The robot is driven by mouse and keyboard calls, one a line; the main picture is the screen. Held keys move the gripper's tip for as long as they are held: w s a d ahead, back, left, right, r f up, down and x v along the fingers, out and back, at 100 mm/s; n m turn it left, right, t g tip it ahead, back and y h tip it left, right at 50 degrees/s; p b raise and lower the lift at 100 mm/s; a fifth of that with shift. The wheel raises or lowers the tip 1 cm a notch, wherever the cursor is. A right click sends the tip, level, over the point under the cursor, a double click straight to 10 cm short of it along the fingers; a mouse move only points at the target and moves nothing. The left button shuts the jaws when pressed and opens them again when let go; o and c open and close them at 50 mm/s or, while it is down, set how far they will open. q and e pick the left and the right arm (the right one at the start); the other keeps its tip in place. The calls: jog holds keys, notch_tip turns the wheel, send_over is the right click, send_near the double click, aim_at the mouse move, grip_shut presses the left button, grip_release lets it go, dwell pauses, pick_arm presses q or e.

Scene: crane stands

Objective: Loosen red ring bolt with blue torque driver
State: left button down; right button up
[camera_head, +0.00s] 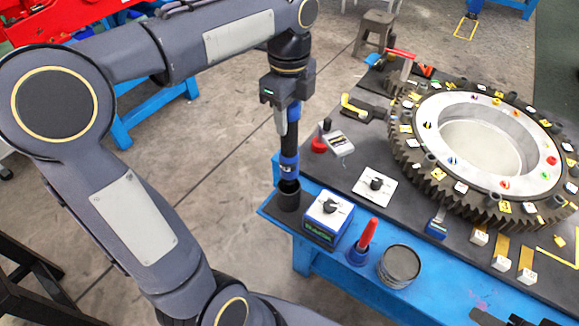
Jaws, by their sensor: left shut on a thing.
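My left gripper (286,112) points down at the table's near left corner and is shut on the blue torque driver (288,166), a dark upright tool with a blue collar. The driver's lower end is at a dark round holder (288,197); I cannot tell whether it sits in it or just above. A large dark gear (400,160) with a pale metal ring (437,105) lies on the table at the right. Coloured bolts dot the ring, with a red ring bolt (551,160) on its right side.
The blue-framed table (345,275) has a dark top. Near the driver stand a blue box with a knob (327,218), a red-handled tool (367,235), a round tin (398,266) and a white knob plate (374,187). A stool (375,30) stands behind on open floor.

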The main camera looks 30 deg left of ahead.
pick_arm(q)
jog(key=shift+r+p, duration=1.5)
jog(key=shift+r, duration=0.3)
jog(key=shift+f, duration=0.1)
dwell(1.4)
